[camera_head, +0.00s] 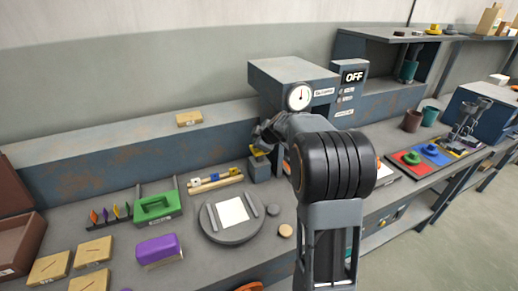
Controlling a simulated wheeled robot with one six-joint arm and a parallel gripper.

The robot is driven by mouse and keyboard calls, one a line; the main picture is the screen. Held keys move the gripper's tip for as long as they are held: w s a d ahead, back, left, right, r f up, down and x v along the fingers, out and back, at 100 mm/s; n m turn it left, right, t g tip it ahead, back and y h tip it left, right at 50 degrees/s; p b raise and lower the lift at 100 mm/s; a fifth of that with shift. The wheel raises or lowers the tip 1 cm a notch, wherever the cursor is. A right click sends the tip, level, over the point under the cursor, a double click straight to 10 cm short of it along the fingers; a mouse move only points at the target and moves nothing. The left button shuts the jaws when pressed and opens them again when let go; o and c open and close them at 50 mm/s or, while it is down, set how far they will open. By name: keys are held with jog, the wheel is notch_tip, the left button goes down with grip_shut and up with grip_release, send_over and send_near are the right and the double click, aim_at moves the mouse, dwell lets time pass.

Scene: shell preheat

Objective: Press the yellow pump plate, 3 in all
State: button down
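The yellow pump plate (258,153) shows as a small yellow patch on top of a grey-blue block (260,168), in front of the machine with the gauge. My gripper (262,146) is at the yellow plate, its tip just above it or touching it; I cannot tell which. My arm runs from the front right and hides part of the machine and the bench behind it. The fingers are small and partly covered, so their opening is unclear.
The machine (290,72) has a round gauge (299,97) and a sign reading OFF (354,77). A round grey plate (232,236) with a white square, a purple block (158,250) and a green holder (156,206) stand on the bench. Cups (412,120) stand right.

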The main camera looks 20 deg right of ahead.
jog(key=shift+f+b, duration=1.6)
jog(key=shift+b, duration=0.6)
dwell(1.5)
jog(key=shift+r, duration=0.15)
jog(key=shift+r+p, duration=0.8)
jog(key=shift+r, duration=1.2)
jog(key=shift+r, duration=0.1)
jog(key=shift+r+p, duration=1.15)
jog(key=shift+r, duration=1.3)
